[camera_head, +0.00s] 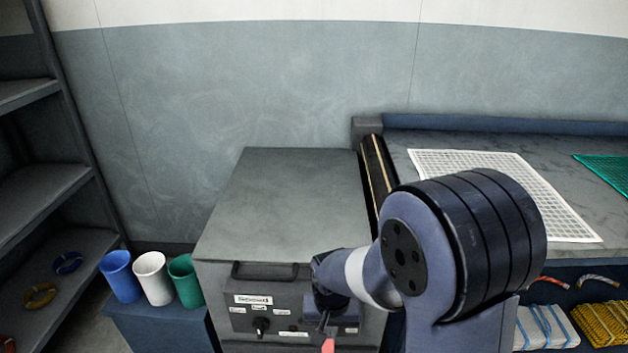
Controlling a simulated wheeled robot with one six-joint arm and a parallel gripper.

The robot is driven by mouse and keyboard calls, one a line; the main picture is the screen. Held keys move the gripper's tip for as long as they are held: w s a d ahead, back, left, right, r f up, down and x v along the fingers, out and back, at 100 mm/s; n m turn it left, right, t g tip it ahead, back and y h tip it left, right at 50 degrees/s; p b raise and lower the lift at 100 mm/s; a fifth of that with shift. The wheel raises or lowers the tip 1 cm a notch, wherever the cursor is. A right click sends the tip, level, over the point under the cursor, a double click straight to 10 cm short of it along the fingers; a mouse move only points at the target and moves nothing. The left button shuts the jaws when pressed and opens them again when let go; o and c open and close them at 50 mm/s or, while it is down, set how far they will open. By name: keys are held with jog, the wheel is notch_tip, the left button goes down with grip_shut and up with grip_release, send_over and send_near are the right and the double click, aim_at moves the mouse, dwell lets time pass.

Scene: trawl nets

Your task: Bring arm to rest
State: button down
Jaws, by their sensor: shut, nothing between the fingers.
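My arm rises from the lower right and bends over in front of the grey control box (290,200). My gripper (327,343) hangs at the bottom edge of the view, before the box's front panel. Only a small part of it shows, with a reddish tip cut off by the frame. It is shut, and I see nothing held in it. The panel has a handle (265,271), a label reading "Speed" and a black knob (261,326). My arm hides the panel's right part.
Blue, white and green cups (151,277) stand on a blue cabinet (160,325) at left. A shelf (45,200) with coiled rings is further left. At right a workbench (390,150) carries white netting (500,180) and green netting (605,166). Bundled nets (600,322) lie below.

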notch_tip(320, 180, up, 9)
jog(key=w+p, duration=0.1)
jog(key=shift+p, duration=0.35)
jog(key=shift+d+f, duration=0.1)
jog(key=shift+f, duration=0.1)
